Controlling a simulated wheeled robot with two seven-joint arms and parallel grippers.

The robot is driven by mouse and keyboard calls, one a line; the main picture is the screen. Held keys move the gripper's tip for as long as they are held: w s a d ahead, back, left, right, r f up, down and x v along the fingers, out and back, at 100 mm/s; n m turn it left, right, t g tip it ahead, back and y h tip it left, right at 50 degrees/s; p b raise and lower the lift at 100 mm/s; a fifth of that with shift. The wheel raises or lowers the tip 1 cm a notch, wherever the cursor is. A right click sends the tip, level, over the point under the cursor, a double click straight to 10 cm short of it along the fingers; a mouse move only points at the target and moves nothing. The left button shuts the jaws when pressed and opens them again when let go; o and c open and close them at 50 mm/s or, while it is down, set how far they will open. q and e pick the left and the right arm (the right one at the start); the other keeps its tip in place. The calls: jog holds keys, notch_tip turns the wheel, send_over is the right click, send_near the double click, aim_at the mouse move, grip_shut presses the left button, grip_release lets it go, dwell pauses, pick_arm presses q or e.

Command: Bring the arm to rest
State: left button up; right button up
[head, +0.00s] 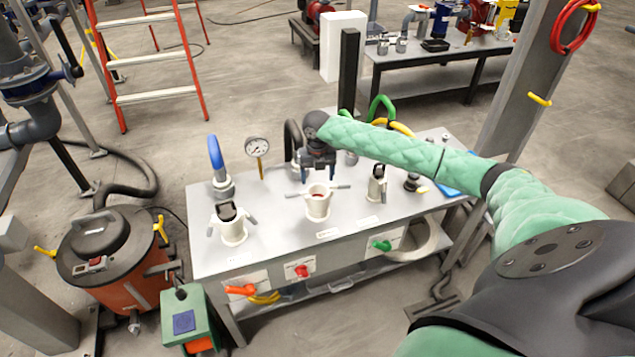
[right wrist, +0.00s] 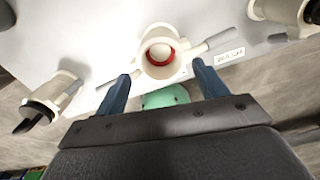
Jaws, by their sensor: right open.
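My right arm, in a green sleeve, reaches in from the right in the head view. My right gripper (head: 318,172) is over the bench, just behind and above the middle cream socket (head: 318,203). The socket (right wrist: 158,52) shows beyond the fingertips, with side levers and a red ring inside. I cannot tell whether the gripper touches it. My left gripper does not show.
The grey bench (head: 275,232) also bears a left socket (head: 232,226), a right socket (head: 376,188), a pressure gauge (head: 258,147) and upright hose ends, including a blue one (head: 215,155). An orange drum vacuum (head: 112,255) stands left. A pillar (head: 525,80) rises at right.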

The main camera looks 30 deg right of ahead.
jog(key=shift+r+b, duration=0.75)
jog(key=shift+r, duration=1.8)
jog(key=s+a+f+m+t+y, duration=0.1)
jog(key=s+a+f+m, duration=0.55)
jog(key=s+a, duration=0.4)
jog(key=s+a+f+m+t+y, duration=0.1)
jog(key=s+a+f+m, duration=0.5)
jog(key=a, duration=0.7)
jog(key=s+m+t+h, duration=0.1)
jog(key=s+m+h, duration=0.1)
jog(key=s+m, duration=1.75)
notch_tip(320, 180, down, 27)
jog(key=a+n, duration=0.1)
jog(key=n, duration=0.2)
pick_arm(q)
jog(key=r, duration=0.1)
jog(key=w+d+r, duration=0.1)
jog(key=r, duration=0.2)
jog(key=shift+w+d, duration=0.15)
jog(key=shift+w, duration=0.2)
pick_arm(e)
jog(key=s+f, duration=0.4)
jog(key=f, duration=0.6)
jog(key=s+f+g, duration=0.1)
jog(key=s+f, duration=0.3)
jog(key=f, duration=0.7)
jog(key=shift+s+a+f+y, duration=0.15)
jog(key=shift+s+f+y, duration=0.15)
jog(key=shift+s, duration=0.1)
